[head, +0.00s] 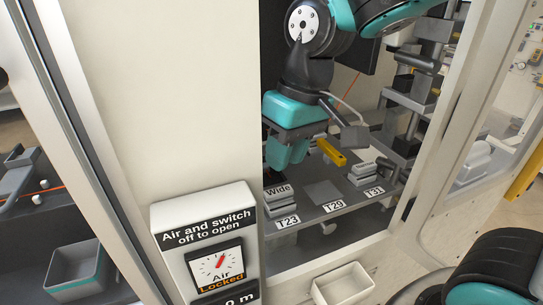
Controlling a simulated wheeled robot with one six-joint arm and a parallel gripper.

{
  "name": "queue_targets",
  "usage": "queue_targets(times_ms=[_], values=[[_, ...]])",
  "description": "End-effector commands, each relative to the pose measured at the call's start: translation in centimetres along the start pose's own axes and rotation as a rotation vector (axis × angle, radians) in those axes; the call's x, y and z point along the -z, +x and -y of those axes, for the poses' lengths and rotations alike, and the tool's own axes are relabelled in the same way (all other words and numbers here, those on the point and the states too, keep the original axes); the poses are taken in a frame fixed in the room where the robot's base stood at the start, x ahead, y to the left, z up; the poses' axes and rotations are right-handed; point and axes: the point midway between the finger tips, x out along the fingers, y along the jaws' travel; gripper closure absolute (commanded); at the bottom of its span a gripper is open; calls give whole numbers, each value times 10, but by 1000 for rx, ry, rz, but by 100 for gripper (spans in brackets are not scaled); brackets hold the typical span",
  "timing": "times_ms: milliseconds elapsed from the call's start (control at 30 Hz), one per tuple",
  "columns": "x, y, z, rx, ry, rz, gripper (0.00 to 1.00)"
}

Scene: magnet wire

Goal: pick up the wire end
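My gripper (287,155), teal with a dark wrist, hangs pointing down inside the open cabinet bay, above the labelled shelf. Its two fingers overlap from this angle, so I cannot tell whether they are open or shut. I see nothing clearly held between them. A thin orange wire (352,84) runs at a slant behind my arm, to the right of the gripper; its ends are not clear. Another orange wire (55,187) stretches across the bench in the left bay. I cannot tell where a free wire end lies.
A yellow block (331,152) and a grey block (355,137) are right of the gripper. Low grey stacks (276,199) (362,173) stand on the shelf (300,220). A panel (209,240) reads "Locked". A white bin (342,286) sits in front; a grey bin (76,270) is left.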

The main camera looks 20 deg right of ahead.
Motion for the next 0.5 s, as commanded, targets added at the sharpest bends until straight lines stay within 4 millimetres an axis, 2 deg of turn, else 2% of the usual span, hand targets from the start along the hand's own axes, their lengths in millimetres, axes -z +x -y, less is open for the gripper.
queue_targets(times_ms=[33,100,200,333,500], values=[[28,-15,-11,-33,53,16,72],[60,-25,-29,-80,137,36,72],[98,-35,-49,-133,243,56,72],[128,-41,-66,-174,341,72,72],[140,-33,-75,-193,390,82,72]])
